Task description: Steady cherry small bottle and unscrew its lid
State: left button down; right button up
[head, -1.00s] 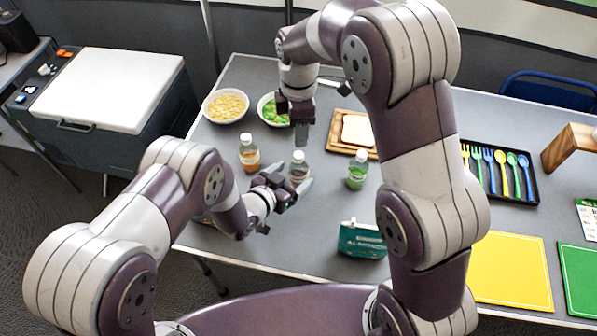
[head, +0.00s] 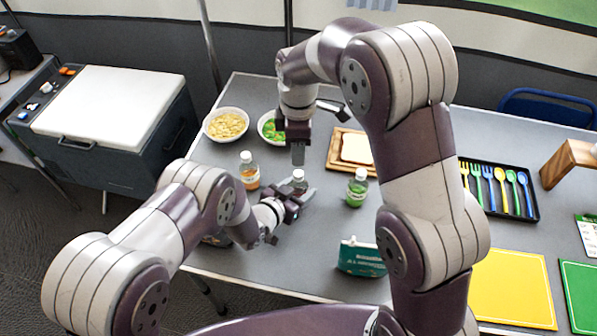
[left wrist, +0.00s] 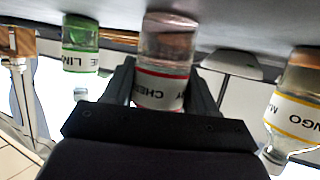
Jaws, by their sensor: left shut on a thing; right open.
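The cherry small bottle (head: 299,177) stands upright on the grey table, clear with a pale lid, between the orange and green bottles. My left gripper (head: 300,193) is shut around its body from the front left. In the left wrist view the bottle (left wrist: 165,55) appears upside down between the fingers, with a red-edged CHERRY label; its lid is hidden there. My right gripper (head: 298,157) points down just above the lid, open and empty. The head view does not clearly show whether it touches the lid.
The mango bottle (head: 249,171) stands close on the left and the lime bottle (head: 357,188) on the right. Behind are two bowls (head: 226,124) (head: 268,129) and a board with bread (head: 338,157). A teal box (head: 361,258) stands in front.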

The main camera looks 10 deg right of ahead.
aim_at(298, 173)
jog(key=m, duration=1.1)
jog(key=shift+m, duration=0.3)
jog(key=m, duration=0.3)
jog(key=shift+m, duration=0.4)
jog(key=m, duration=2.6)
jog(key=shift+m, duration=0.4)
jog(key=m, duration=0.4)
jog(key=shift+f+m, duration=0.1)
jog(key=shift+m, duration=0.3)
notch_tip(298, 173, down, 8)
jog(key=shift+r, duration=0.1)
grip_shut()
